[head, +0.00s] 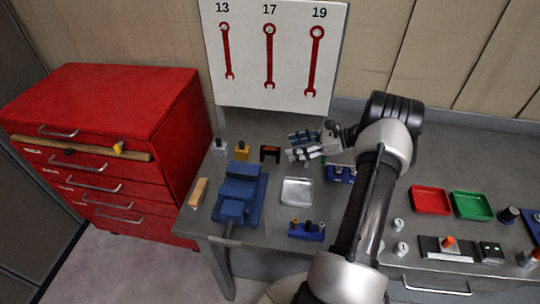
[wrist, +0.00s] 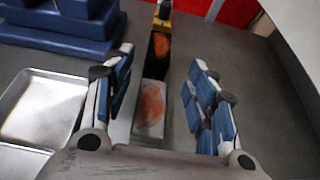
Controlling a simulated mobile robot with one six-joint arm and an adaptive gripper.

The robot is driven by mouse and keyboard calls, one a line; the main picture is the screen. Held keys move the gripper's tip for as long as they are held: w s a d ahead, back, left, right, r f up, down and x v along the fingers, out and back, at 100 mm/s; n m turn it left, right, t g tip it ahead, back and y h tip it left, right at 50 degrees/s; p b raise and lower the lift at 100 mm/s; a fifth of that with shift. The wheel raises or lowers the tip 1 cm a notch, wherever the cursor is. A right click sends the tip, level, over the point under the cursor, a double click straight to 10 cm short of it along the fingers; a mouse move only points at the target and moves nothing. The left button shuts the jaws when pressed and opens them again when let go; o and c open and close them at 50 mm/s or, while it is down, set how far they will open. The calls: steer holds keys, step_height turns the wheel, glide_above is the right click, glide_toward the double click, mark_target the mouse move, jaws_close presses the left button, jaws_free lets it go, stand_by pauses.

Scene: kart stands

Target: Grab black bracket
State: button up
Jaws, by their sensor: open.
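The black bracket (head: 270,153) stands on the grey bench, dark with an orange-brown patch in its middle. My gripper (head: 290,147) is open just to its right, with its fingers pointing left at it. In the wrist view my open gripper (wrist: 160,80) has one blue-padded finger on each side. A dark upright part of the bracket (wrist: 157,48) with an orange patch shows ahead between the fingers. A pale flat piece with another orange patch lies nearer, and I cannot tell whether it belongs to the bracket. Neither finger visibly touches the bracket.
A yellow block (head: 242,150) and a grey block (head: 219,146) stand left of the bracket. A blue vise (head: 240,192) is at front left. A metal tray (head: 297,191) lies in front of my gripper. A blue holder (head: 307,231) stands nearer the bench edge.

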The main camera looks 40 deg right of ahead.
mark_target(270, 154)
steer(key=x, duration=0.2)
steer(key=b+x, duration=0.1)
steer(key=x, duration=0.1)
steer(key=shift+a+f+b, duration=0.2)
steer(key=shift+f+b, duration=0.1)
steer(key=shift+f, duration=0.05)
steer(key=shift+w+a+f, duration=0.1)
steer(key=shift+w+a, duration=0.15)
steer(key=shift+w, duration=0.15)
steer(key=shift+c, duration=0.2)
jaws_close()
